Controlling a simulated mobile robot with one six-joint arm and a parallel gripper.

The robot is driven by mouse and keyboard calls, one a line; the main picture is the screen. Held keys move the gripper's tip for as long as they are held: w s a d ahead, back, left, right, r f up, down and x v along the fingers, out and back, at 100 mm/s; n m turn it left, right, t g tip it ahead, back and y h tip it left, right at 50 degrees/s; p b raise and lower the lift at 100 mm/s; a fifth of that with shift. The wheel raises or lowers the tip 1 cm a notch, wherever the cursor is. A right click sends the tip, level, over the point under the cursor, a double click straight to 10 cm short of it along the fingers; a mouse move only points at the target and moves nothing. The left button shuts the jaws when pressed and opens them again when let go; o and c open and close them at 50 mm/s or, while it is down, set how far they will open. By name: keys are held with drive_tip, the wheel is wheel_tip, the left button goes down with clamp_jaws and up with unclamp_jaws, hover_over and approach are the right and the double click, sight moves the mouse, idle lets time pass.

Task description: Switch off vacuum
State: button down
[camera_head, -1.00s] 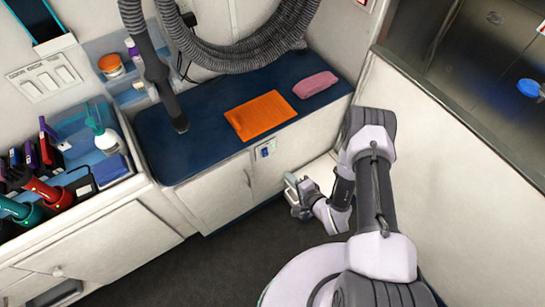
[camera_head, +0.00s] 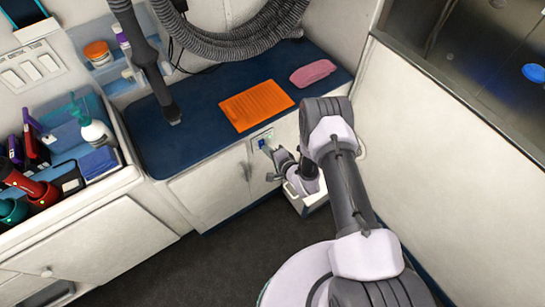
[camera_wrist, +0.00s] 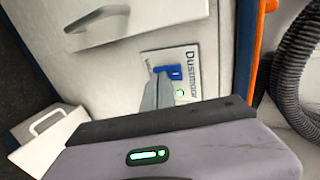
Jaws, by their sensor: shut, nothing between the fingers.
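The vacuum's switch panel (camera_head: 262,141) is on the front of the cabinet below the blue worktop. The wrist view shows it as a pale plate (camera_wrist: 190,60) with "Dustmag..." lettering, partly hidden by my gripper. A blue switch (camera_wrist: 172,71) sits on it, and a green light (camera_wrist: 180,92) glows beside the switch. My gripper (camera_wrist: 158,78) is shut and empty, its tips right at the switch's edge; I cannot tell whether they touch it. In the head view my gripper (camera_head: 270,156) is just below the panel. The grey vacuum hose (camera_head: 225,42) hangs above the worktop.
A white box (camera_head: 312,203) stands low beneath my gripper. A pale wall (camera_head: 430,130) closes the right side. Dark floor (camera_head: 215,262) is clear at left.

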drive_tip(key=shift+w, duration=0.1)
drive_tip(key=shift+w+a+r+p, duration=0.1)
drive_tip(key=shift+w+r+p, duration=0.05)
drive_tip(key=shift+r, duration=0.3)
drive_tip(key=shift+w+a+r+p, duration=0.1)
drive_tip(key=shift+r+p, duration=0.05)
drive_tip(key=shift+r, duration=0.25)
